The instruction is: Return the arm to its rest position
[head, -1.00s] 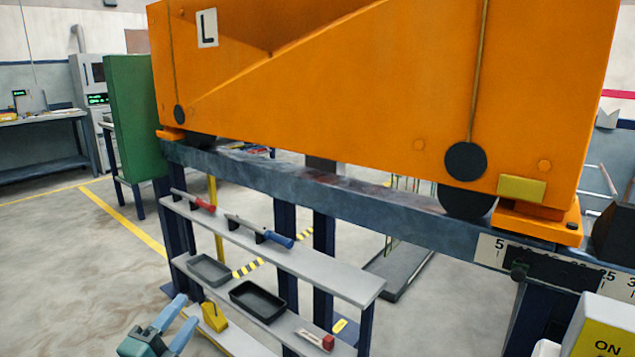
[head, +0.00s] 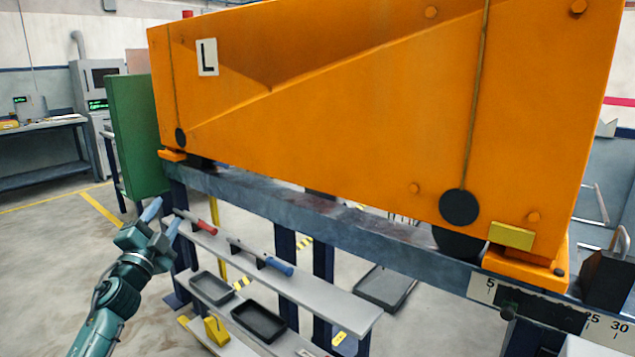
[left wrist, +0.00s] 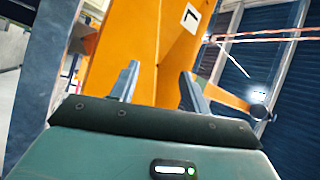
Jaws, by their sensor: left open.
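My left gripper (head: 163,221) is raised at the left of the head view, in front of the left end of the grey shelf. Its two blue-grey fingers are apart and nothing is between them. In the left wrist view the open fingers (left wrist: 158,85) point toward the large orange body (left wrist: 127,45), with a gap of clear space between them. My right gripper is in neither view.
The orange body (head: 330,110) marked L rests over a grey beam (head: 290,205). Below, the shelf (head: 325,290) holds a red-handled tool (head: 205,226) and a blue-handled tool (head: 275,264). Floor at left is clear.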

